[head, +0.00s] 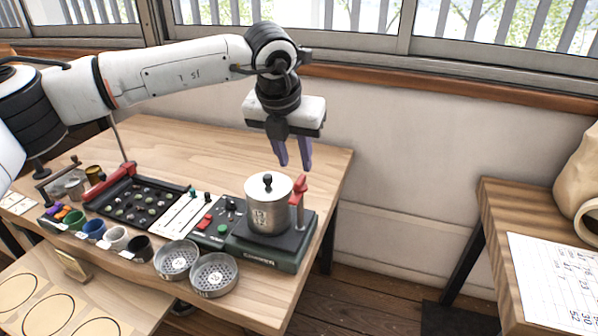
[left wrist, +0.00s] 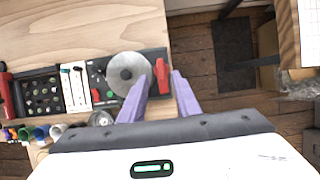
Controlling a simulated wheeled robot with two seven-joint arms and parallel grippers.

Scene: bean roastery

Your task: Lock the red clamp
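The red clamp (head: 299,190) stands upright on a post at the right side of the dark green base (head: 271,252), beside a lidded metal canister (head: 267,208). In the left wrist view the red clamp (left wrist: 161,74) shows between the fingers, closer to the left one, with the canister's round lid (left wrist: 129,74) to its left. My left gripper (head: 293,165) points down above and behind the clamp, its purple fingers apart and nothing between them in the head view. It also shows open in the left wrist view (left wrist: 162,78). I cannot tell whether it touches the clamp. My right gripper is not in view.
Two perforated metal dishes (head: 214,274) sit at the table's front edge. A tray of beans (head: 137,205), several coloured cups (head: 94,229) and a panel with switches (head: 215,222) lie to the left. The wooden table behind the base is clear. Another table (head: 500,215) stands at right.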

